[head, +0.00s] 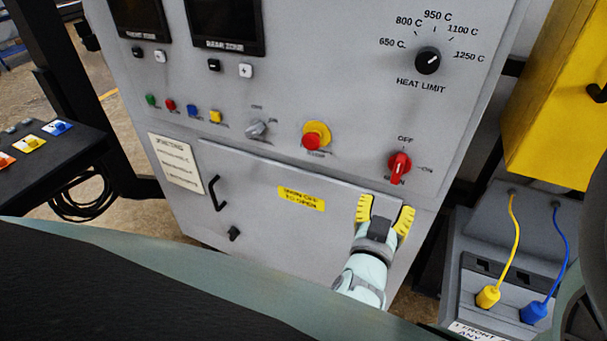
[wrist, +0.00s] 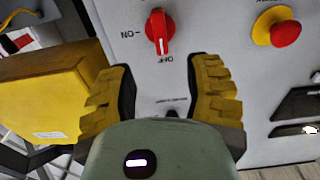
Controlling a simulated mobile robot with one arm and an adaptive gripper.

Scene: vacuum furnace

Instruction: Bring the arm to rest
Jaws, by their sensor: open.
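My gripper (head: 385,211) has yellow ribbed fingers spread apart, with nothing seen between them. In the head view it is in front of the lower right of the grey furnace panel (head: 290,110), just below the red rotary switch (head: 400,165). In the wrist view the open fingers (wrist: 163,88) frame bare panel, and the red switch (wrist: 160,32) shows beyond them, clear of the tips. The switch handle lies roughly in line with the OFF label; I cannot tell which end is its pointer. My forearm runs down from the gripper, partly hidden by my own body.
A red stop button on a yellow base (head: 314,138) and a grey selector (head: 258,129) are left of the gripper. A black door handle (head: 215,194) sticks out lower left. A yellow box (head: 555,100) and a unit with yellow and blue cables (head: 490,296) stand at right.

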